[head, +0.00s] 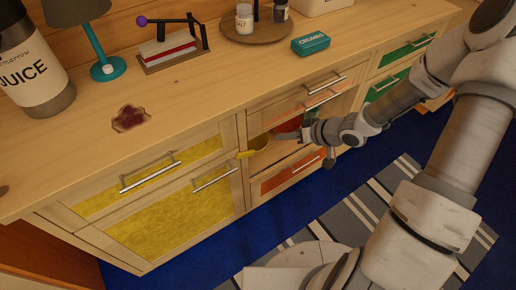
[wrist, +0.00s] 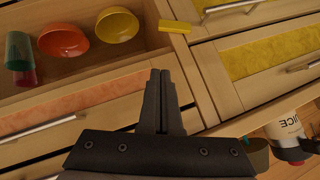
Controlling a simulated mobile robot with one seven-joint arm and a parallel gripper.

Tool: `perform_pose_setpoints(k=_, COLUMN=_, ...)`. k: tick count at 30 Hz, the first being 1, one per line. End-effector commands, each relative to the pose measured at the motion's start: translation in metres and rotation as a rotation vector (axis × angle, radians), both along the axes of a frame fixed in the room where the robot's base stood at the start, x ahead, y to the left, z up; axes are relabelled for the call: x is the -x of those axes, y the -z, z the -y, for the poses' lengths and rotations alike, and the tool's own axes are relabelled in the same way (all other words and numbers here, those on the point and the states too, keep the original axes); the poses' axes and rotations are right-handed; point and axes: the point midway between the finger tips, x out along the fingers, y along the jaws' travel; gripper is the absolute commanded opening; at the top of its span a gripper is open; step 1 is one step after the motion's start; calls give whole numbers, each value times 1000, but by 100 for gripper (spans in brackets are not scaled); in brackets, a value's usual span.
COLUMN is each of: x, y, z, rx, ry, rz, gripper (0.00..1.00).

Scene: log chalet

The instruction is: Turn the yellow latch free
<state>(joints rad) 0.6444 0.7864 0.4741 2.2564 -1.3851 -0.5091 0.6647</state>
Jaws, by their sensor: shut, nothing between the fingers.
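The yellow latch (head: 246,154) is a short bar on the wooden post between the yellow-fronted drawers and the orange-fronted section. In the wrist view the latch (wrist: 174,27) lies roughly level in the picture, beyond my fingertips and slightly right of them. My gripper (head: 307,131) is to the right of the latch in the head view, in front of the orange-fronted section. In the wrist view my gripper (wrist: 160,72) has its fingers together, with nothing between them. It is apart from the latch.
An open compartment holds a yellow bowl (wrist: 117,25), an orange bowl (wrist: 63,40), a green cup (wrist: 18,51) and a red cup (wrist: 26,77). Bar handles (head: 150,177) stick out from the drawers. The countertop carries a juice jug (head: 32,66), a lamp (head: 105,70) and a teal box (head: 310,43).

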Motion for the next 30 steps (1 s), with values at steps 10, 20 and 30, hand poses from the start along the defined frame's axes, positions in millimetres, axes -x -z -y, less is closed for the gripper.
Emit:
perform_pose_setpoints(k=10, x=-7, y=14, z=-10, rx=1, ry=-2, rz=0, gripper=0)
perform_pose_setpoints(k=20, x=-35, y=60, z=-53, rx=0, ry=-5, rz=0, gripper=0)
perform_pose_setpoints(k=30, x=-36, y=97, z=-74, rx=0, ry=-2, rz=0, gripper=0)
